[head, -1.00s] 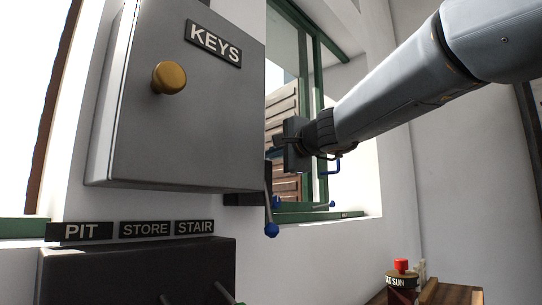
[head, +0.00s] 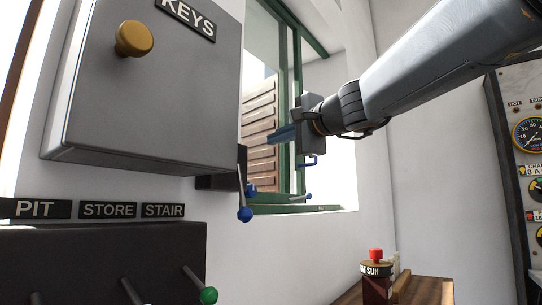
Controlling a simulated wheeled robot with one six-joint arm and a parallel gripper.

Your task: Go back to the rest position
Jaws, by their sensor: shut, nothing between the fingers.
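My gripper (head: 284,135) is at the end of my arm, which reaches in from the upper right. The fingers are together and hold nothing. The gripper is clear of the grey KEYS box (head: 150,90), to the right of it.
A blue-knobbed lever (head: 244,214) hangs below the KEYS box's right edge. A dark panel with levers (head: 100,260) sits under the PIT, STORE and STAIR labels. A red-topped bottle (head: 376,278) stands on a wooden surface. A gauge panel (head: 525,150) is at right.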

